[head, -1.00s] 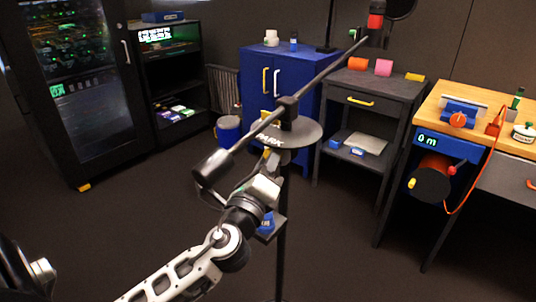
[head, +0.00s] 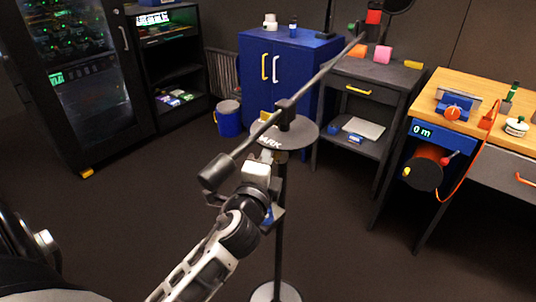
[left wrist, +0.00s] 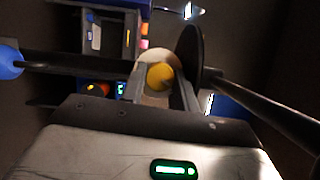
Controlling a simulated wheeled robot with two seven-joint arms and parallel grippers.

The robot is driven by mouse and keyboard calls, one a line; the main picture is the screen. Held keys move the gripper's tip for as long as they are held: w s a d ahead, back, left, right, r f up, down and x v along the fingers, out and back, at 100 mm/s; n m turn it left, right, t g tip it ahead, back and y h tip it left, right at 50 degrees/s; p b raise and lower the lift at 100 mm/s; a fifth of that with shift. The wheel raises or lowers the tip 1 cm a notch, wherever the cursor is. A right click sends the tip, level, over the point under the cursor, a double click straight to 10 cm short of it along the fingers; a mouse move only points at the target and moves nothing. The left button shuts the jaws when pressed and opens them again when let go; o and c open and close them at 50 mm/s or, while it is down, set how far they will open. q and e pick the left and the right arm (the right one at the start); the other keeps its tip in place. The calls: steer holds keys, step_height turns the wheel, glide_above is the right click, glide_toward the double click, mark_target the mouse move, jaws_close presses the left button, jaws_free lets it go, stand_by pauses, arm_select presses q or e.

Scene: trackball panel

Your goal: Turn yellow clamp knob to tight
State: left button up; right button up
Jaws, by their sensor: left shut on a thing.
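The yellow clamp knob (left wrist: 160,76) shows in the left wrist view, between the two fingers of my left gripper (left wrist: 163,92). The gripper is shut on it. In the head view my left gripper (head: 264,156) is up against the stand, just under the dark disc (head: 296,131) marked PARK, and it hides the knob. The slim dark post (head: 281,220) runs down to a pale round base. A long dark boom (head: 318,80) crosses above the disc, tilted, with a thick cylinder (head: 216,171) at its near lower end. My right gripper is not in view.
A blue cabinet (head: 285,55) and a grey shelf table (head: 354,103) stand behind the stand. A wooden-topped bench (head: 450,122) with an orange cable is at right. A dark glass-door cabinet (head: 85,110) is at left. The floor around the stand is open.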

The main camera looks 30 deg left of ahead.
arm_select(q)
steer(key=shift+a, duration=0.1)
stand_by(0.3)
steer(key=o, duration=1)
steer(key=shift+r, duration=0.15)
